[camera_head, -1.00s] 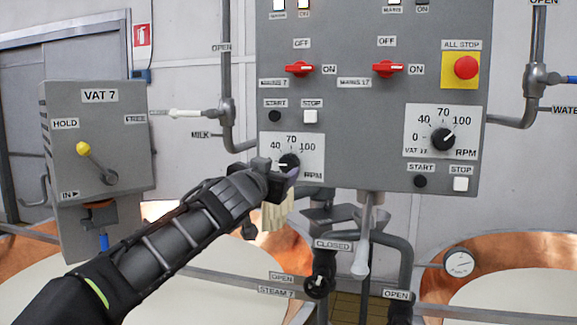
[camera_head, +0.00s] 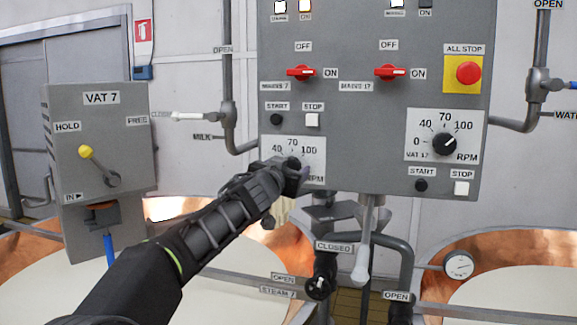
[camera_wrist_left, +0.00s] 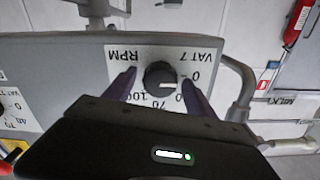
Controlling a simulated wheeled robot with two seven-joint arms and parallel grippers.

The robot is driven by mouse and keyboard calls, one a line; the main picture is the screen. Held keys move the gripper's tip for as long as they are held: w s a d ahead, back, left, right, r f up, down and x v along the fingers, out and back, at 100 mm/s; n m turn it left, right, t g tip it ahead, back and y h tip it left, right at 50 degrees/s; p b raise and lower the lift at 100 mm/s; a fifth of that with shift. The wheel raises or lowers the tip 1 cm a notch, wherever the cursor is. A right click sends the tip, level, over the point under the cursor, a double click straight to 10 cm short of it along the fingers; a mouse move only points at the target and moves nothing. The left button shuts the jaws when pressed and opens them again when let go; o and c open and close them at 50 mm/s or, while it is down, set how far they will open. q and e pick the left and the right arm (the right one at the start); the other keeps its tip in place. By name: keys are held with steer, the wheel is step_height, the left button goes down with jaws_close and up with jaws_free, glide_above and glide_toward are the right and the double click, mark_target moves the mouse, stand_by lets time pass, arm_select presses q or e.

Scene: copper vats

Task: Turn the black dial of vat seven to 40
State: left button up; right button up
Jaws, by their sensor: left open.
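The black dial of vat seven (camera_head: 293,162) sits on a white RPM plate (camera_head: 276,149) at the lower left of the grey control panel. In the head view my left gripper (camera_head: 297,175) is in front of the dial's lower part and hides it. In the left wrist view, which is upside down, the dial (camera_wrist_left: 160,77) lies between the two spread fingers of my left gripper (camera_wrist_left: 160,84). Small gaps show between fingers and dial. Its white mark points right, toward the 0 and 40 side of the scale. My right gripper is not in view.
The vat 17 dial (camera_head: 445,144) is to the right on the same panel. The START button (camera_head: 277,118) and STOP button (camera_head: 312,120) are just above the dial plate. A steam valve (camera_head: 319,287) and pipes are below. The VAT 7 box (camera_head: 97,140) stands left.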

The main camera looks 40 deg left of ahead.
arm_select(q)
steer(key=shift+c, duration=0.4)
steer(key=c, duration=1.3)
